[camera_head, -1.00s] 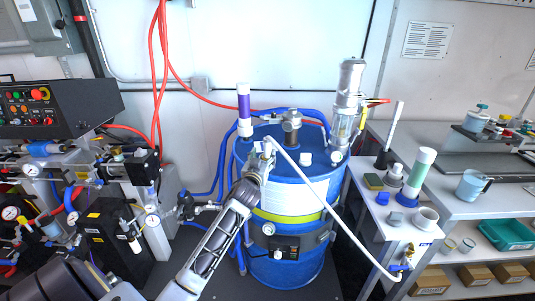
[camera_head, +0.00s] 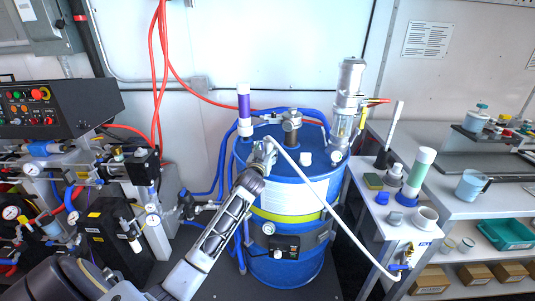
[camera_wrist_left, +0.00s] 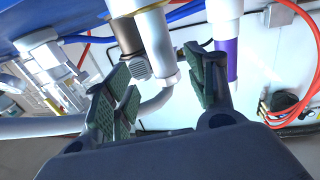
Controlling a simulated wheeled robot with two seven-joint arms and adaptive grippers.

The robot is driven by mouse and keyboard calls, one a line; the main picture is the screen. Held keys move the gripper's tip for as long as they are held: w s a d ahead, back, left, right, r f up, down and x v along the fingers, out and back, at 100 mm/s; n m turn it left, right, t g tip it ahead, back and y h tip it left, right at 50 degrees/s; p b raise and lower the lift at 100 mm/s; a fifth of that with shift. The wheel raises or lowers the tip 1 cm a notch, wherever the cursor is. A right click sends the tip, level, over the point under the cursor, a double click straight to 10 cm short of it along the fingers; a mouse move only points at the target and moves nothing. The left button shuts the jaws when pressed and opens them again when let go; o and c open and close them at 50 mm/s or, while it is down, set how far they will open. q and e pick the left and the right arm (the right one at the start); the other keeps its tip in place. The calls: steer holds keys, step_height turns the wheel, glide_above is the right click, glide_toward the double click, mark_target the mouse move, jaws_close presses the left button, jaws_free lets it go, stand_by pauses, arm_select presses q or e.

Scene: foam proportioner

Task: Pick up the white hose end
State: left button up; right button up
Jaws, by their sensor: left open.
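The white hose (camera_head: 335,218) runs from the side table up to the top of the blue drum. Its white end (camera_head: 270,142) is at the drum top, partly hidden by my left gripper (camera_head: 262,156). In the left wrist view my left gripper (camera_wrist_left: 160,78) is open, with dark green ribbed pads. The white hose end (camera_wrist_left: 157,45) appears in the gap between the pads, with its curved hose below it. I see no pad closed on it; whether one touches it is unclear. My right gripper is out of view.
The blue drum (camera_head: 300,200) carries a metal fitting (camera_head: 291,128), a purple-and-white cylinder (camera_head: 244,108) and a clear-and-metal pump (camera_head: 347,105). A side table (camera_head: 385,215) holds small parts on the right. Pipework and a control panel (camera_head: 45,108) stand left.

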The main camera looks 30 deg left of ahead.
mark_target(267, 145)
arm_select(q)
steer(key=shift+w+a, duration=0.1)
steer(key=shift+x, duration=1.3)
steer(key=shift+a+p+x, duration=0.2)
steer(key=shift+p+x, duration=0.1)
steer(key=shift+x, duration=0.85)
steer(key=shift+r, duration=0.1)
steer(key=shift+c, duration=0.5)
jaws_close()
